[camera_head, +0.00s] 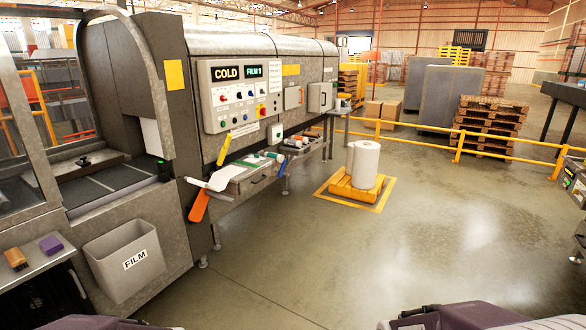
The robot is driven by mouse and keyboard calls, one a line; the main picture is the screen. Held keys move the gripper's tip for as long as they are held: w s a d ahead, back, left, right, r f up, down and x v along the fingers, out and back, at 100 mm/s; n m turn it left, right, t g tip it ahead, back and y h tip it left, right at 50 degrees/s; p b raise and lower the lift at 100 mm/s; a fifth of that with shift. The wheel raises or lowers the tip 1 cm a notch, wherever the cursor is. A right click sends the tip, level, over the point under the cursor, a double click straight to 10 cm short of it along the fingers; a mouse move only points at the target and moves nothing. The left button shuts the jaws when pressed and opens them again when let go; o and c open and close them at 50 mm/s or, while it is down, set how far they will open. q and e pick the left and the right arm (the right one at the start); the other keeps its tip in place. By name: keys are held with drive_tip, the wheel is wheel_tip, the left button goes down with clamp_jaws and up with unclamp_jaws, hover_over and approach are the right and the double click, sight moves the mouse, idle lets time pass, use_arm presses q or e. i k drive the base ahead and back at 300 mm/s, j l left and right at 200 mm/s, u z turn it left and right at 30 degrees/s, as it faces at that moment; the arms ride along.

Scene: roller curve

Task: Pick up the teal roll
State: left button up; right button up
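A small roll with a teal end (271,155) appears to lie on the narrow metal shelf (262,178) along the front of the grey machine. It is small and far off, so its exact shape is hard to tell. A green item (246,162) lies beside it to the left, with white film near it. Neither gripper shows. Only dark parts of my own arms show at the bottom edge, well apart from the shelf.
An orange-handled tool (199,206) hangs at the shelf's left end. A grey FILM bin (125,260) stands at the lower left. A big white roll (364,165) stands on a yellow pallet (352,191). A yellow rail (458,146) crosses behind. The middle floor is clear.

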sight(280, 157)
drive_tip(key=i, duration=2.7)
drive_tip(key=i+z, duration=0.1)
drive_tip(key=i, duration=1.25)
